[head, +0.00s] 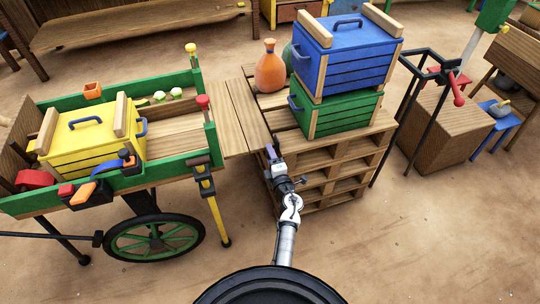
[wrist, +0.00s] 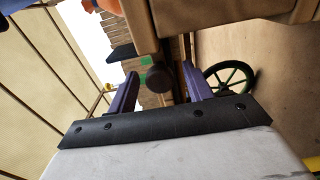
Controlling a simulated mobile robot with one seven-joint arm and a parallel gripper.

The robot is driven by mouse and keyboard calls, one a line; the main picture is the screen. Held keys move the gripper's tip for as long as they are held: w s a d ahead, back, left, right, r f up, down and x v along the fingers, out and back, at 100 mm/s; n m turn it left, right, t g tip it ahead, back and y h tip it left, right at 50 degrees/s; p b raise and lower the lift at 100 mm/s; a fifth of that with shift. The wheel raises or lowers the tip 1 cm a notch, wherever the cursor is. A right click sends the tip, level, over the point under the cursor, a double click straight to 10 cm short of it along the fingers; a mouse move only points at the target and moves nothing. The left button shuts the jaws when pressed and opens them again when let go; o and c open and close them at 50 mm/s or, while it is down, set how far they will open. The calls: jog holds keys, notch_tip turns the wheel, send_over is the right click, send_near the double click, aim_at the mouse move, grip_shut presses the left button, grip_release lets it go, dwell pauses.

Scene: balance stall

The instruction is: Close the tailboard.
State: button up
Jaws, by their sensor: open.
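The tailboard (head: 237,116) is a plank panel lying flat and lowered at the cart's right end. It bridges from the green-sided cart (head: 178,168) to the wooden pallet stack (head: 336,172). My gripper (head: 271,153) is at the tailboard's near right corner, beside the pallet stack. In the wrist view its purple fingers are apart. A dark round knob (wrist: 158,77) shows between them, under a tan wooden edge (wrist: 195,20). I cannot tell whether either finger touches it. The far underside of the tailboard is hidden.
A yellow crate (head: 90,135) stands in the cart. A blue crate (head: 350,60) rests on a green crate (head: 335,112) on the pallets, beside an orange vase (head: 270,70). A yellow post (head: 214,210) and cart wheel (head: 155,240) stand left of my arm. Nearby floor is clear.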

jog(key=shift+w+a, duration=0.15)
jog(key=shift+w, duration=0.25)
jog(key=shift+c, duration=0.2)
grip_shut()
jog(key=shift+r, duration=0.15)
